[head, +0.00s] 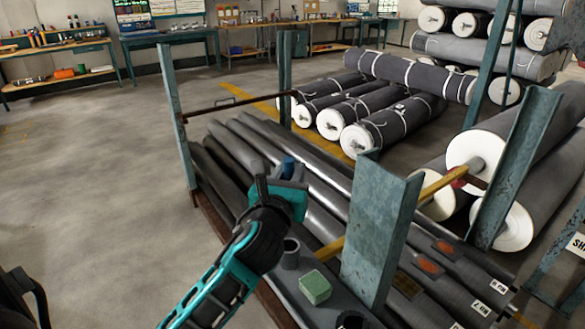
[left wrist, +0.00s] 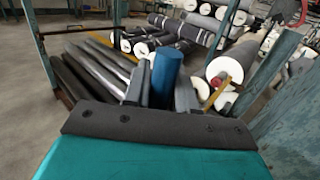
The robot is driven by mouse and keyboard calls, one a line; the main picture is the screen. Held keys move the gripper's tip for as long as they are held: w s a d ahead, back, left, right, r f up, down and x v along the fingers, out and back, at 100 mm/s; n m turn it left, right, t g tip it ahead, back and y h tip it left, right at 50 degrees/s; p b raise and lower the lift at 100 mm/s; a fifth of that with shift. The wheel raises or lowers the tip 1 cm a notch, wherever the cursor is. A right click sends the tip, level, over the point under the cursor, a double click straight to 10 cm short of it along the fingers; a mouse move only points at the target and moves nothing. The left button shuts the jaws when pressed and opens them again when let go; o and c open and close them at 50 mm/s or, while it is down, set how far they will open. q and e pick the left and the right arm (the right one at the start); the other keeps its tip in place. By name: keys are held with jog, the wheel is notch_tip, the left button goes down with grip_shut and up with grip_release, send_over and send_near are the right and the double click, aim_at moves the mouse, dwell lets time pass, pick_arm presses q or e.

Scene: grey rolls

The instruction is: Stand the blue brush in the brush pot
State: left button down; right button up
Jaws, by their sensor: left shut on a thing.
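My left gripper (head: 278,192) is shut on the blue brush (head: 288,167). The brush's blue end stands up above the fingers; its lower part is hidden by the gripper. In the left wrist view the blue brush (left wrist: 167,78) rises beyond the dark pad edge. A small dark grey upright cup (head: 290,253), which looks like the brush pot, stands on a grey surface below the gripper, nearer the camera. The brush is apart from it. A second dark round rim (head: 352,320) is cut by the bottom edge. My right gripper is not in view.
A green block (head: 315,287) lies beside the grey cup. A blue-green steel post (head: 378,230) stands close on the right. Long grey rolls (head: 330,200) lie in the rack behind the gripper. Open floor (head: 80,190) is on the left.

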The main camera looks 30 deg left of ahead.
pick_arm(q)
jog(key=shift+s+r+p, duration=0.1)
jog(key=shift+r+p, duration=0.05)
jog(key=shift+p, duration=0.4)
notch_tip(320, 180, down, 6)
jog(key=b, duration=0.4)
jog(key=shift+p, duration=0.6)
dwell(1.7)
jog(key=shift+f, duration=0.2)
notch_tip(320, 180, down, 6)
jog(key=b, duration=0.4)
jog(key=shift+b, duration=0.35)
dwell(1.1)
jog(key=shift+f, duration=0.15)
